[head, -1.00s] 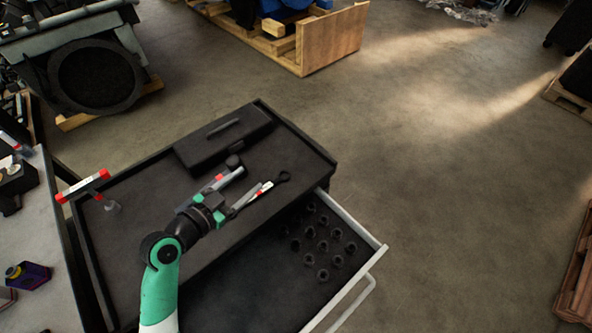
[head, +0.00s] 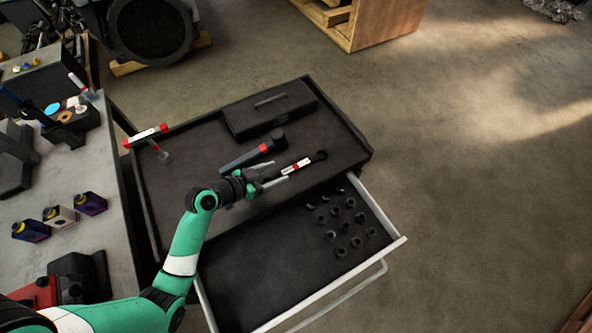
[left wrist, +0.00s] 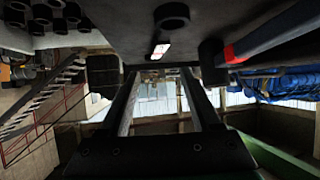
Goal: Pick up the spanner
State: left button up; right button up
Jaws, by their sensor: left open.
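The spanner (head: 302,163) is dark, with a white and red label on its handle and a ring end. It lies on the black top of the tool cart. My left gripper (head: 280,171) is open, its fingertips at the handle end of the spanner. In the left wrist view the spanner's label (left wrist: 161,50) and ring (left wrist: 172,14) show ahead of the open left gripper (left wrist: 160,72), roughly in line with the gap. I cannot tell whether the fingers touch it. My right gripper is not in view.
A hammer (head: 246,155) with a red band lies just behind the spanner. A black case (head: 270,108) sits further back. The open drawer (head: 290,262) in front holds several dark sockets (head: 342,222).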

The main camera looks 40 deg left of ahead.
aim_at(295, 167)
pick_arm(q)
jog(key=x, duration=0.3)
jog(key=shift+w+f, duration=0.1)
jog(key=shift+w, duration=0.05)
jog(key=x, duration=0.2)
jog(key=b+x, duration=0.1)
jog(key=x, duration=0.2)
jog(key=shift+d+f, duration=0.2)
jog(key=shift+f, duration=0.05)
grip_shut()
dwell(1.0)
